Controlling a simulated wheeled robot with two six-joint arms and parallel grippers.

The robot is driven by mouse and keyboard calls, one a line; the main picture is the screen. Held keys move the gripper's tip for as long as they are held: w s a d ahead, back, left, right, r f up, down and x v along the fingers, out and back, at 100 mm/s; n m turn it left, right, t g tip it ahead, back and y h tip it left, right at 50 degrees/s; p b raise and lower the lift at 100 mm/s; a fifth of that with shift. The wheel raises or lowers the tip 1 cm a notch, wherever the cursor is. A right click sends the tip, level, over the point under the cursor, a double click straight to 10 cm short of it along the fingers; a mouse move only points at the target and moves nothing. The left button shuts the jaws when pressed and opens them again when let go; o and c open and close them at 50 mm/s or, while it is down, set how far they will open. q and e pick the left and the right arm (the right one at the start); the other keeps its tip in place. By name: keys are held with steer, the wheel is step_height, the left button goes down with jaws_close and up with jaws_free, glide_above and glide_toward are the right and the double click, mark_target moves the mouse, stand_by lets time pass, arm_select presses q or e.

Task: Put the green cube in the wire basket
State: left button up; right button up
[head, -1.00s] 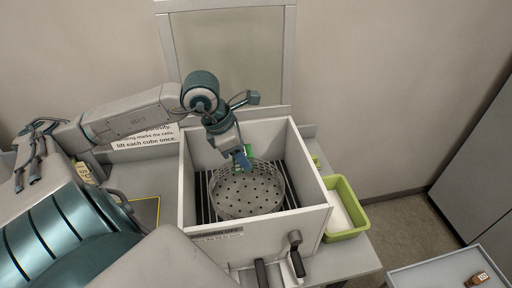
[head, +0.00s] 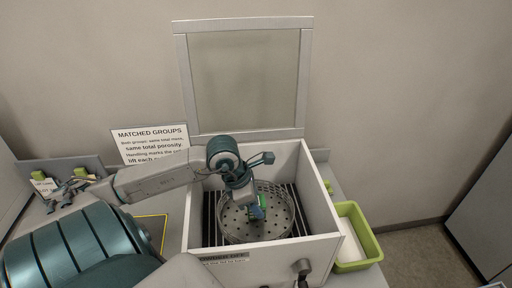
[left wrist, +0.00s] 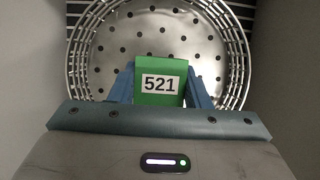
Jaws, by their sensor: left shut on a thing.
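The green cube (left wrist: 160,83) carries a white label reading 521 and sits between the blue fingers of my left gripper (left wrist: 160,88) in the left wrist view. My left gripper (head: 257,210) is shut on it, and a bit of green shows between the fingers in the head view. The round wire basket (left wrist: 92,22) has a perforated metal floor and stands inside a white open-topped box (head: 325,195). The gripper and cube are over the basket's inside. I cannot tell whether the cube touches the floor. My right gripper is not in view.
The box walls surround the basket, and its lid with a clear pane (head: 245,85) stands raised behind. A green tray (head: 372,245) is to the right. A sign (head: 150,143) stands behind my left arm. More green cubes (head: 82,172) are on a rack at left.

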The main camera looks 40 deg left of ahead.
arm_select(q)
steer(key=shift+s+f, duration=0.1)
steer(key=shift+f, duration=1.1)
steer(key=shift+f, duration=0.15)
steer(key=o, duration=1.1)
steer(key=shift+c, duration=0.2)
